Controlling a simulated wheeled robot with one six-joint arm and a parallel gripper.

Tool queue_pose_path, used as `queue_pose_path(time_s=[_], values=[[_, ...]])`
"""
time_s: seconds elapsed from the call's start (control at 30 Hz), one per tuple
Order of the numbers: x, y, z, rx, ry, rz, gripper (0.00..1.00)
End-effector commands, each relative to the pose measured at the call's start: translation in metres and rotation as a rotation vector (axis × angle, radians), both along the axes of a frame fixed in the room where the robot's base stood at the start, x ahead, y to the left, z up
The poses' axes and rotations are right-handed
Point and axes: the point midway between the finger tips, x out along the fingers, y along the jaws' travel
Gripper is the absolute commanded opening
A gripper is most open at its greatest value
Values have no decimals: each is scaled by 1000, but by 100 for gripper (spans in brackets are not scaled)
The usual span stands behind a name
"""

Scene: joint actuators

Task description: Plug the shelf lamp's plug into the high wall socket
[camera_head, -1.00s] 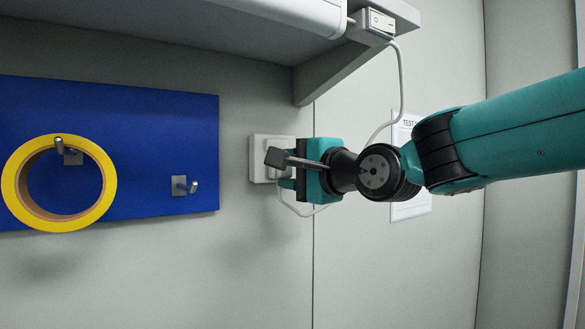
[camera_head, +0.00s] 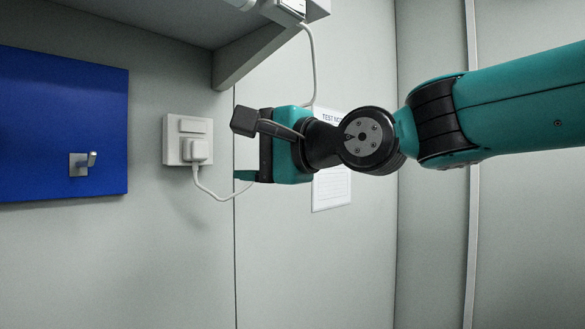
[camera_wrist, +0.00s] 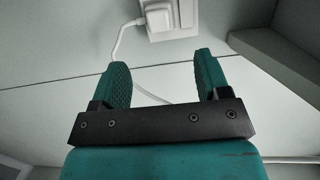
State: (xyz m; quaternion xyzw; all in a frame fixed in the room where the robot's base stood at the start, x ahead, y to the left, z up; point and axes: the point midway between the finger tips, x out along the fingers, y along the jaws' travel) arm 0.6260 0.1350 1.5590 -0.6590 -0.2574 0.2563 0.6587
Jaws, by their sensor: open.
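The white wall socket (camera_head: 172,150) is on the grey wall under the shelf. The white plug (camera_head: 197,150) sits in its lower part, seemingly flush against the plate; its pins are hidden. The plug also shows at the top of the wrist view (camera_wrist: 158,17). Its white cord (camera_head: 212,194) hangs in a loop, passes behind my gripper and rises to the switch box (camera_head: 288,8) of the shelf lamp, which is mostly cut off by the frame. My gripper (camera_wrist: 161,62) is open and empty, pointing at the socket. In the head view it is to the right of the plug, clear of it.
The shelf (camera_head: 160,22) with its bracket (camera_head: 245,58) overhangs above the socket. A blue panel (camera_head: 60,130) with a metal hook (camera_head: 80,163) is at the left. A paper notice (camera_head: 332,188) hangs behind my gripper. The wall below is clear.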

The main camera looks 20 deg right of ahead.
Motion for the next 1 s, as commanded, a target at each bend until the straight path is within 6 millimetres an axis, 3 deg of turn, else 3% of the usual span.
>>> queue_pose_path(time_s=[0.27, 0.3, 1.0], values=[[-41, -39, -3, 0, -3, -5, 69], [-40, -38, 5, -3, 4, 1, 69], [-58, -54, 3, -2, 4, 3, 69]])
